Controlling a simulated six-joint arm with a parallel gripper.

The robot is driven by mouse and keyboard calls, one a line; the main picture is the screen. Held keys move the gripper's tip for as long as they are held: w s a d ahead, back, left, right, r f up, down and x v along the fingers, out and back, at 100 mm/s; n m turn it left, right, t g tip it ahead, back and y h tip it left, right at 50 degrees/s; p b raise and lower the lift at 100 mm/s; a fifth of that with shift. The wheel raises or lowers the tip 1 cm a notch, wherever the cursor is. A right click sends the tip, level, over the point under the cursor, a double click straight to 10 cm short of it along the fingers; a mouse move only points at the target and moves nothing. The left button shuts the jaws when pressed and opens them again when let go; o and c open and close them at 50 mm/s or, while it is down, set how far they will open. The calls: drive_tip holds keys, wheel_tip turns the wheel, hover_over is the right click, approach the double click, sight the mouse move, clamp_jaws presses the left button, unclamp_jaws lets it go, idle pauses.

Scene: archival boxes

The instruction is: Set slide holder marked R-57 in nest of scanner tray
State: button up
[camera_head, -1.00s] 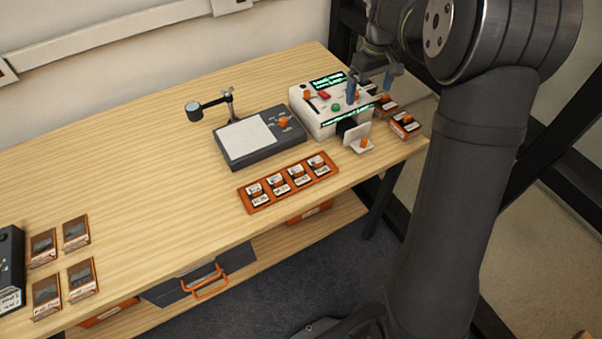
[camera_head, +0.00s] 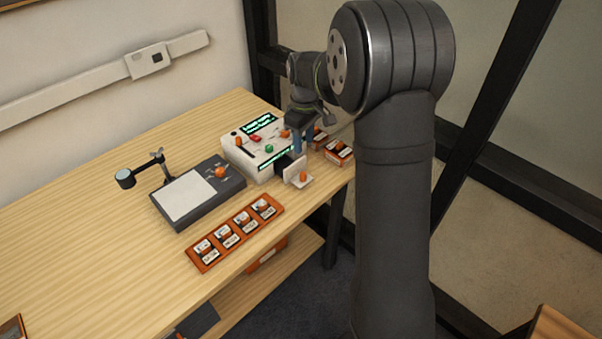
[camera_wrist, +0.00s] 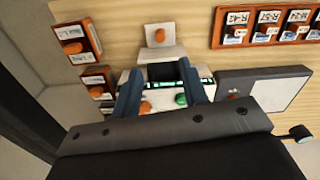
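The white scanner (camera_head: 252,152) with lit green displays stands near the table's right end. Its tray, a small white plate with an orange knob (camera_head: 300,180), sticks out in front; it also shows in the wrist view (camera_wrist: 158,36). A dark part lies between plate and scanner; I cannot tell whether it is the nest. Several slide holders sit in an orange rack (camera_head: 191,260), also in the wrist view (camera_wrist: 218,38). My gripper (camera_wrist: 163,82) is open and appears empty, fingers apart above the scanner's front.
Brown-orange boxes with orange knobs (camera_head: 338,153) stand right of the scanner, close to my gripper; they also show in the wrist view (camera_wrist: 78,42). A dark light pad (camera_head: 197,191) with a lamp arm (camera_head: 142,172) stands left of the scanner.

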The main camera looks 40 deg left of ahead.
sight(303, 173)
wheel_tip(303, 173, down, 13)
drive_tip(key=shift+r, duration=0.1)
idle(0.3)
clamp_jaws()
